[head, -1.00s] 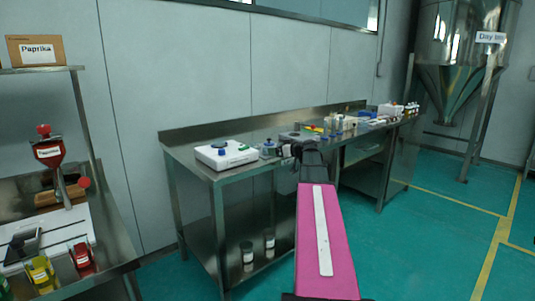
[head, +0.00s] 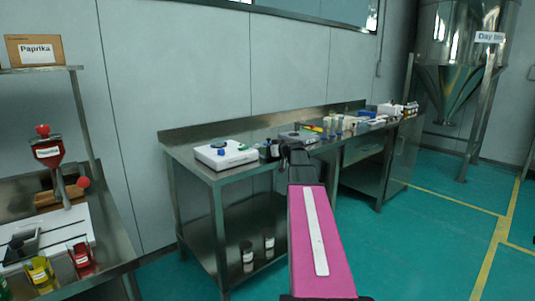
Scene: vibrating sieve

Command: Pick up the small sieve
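I cannot make out the small sieve for certain in the head view. Small items stand along the steel bench (head: 190,163), and my arm hides part of its front edge. My gripper (head: 270,149) is a small dark shape at the far end of my pink arm, over the bench just right of the white scale. Its fingers are too small and dark to tell whether they are open or hold anything.
A white scale (head: 224,155) with a dark round item on it sits at the bench's left end. A grey device (head: 299,137) stands behind my wrist. Green floor is clear at right.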

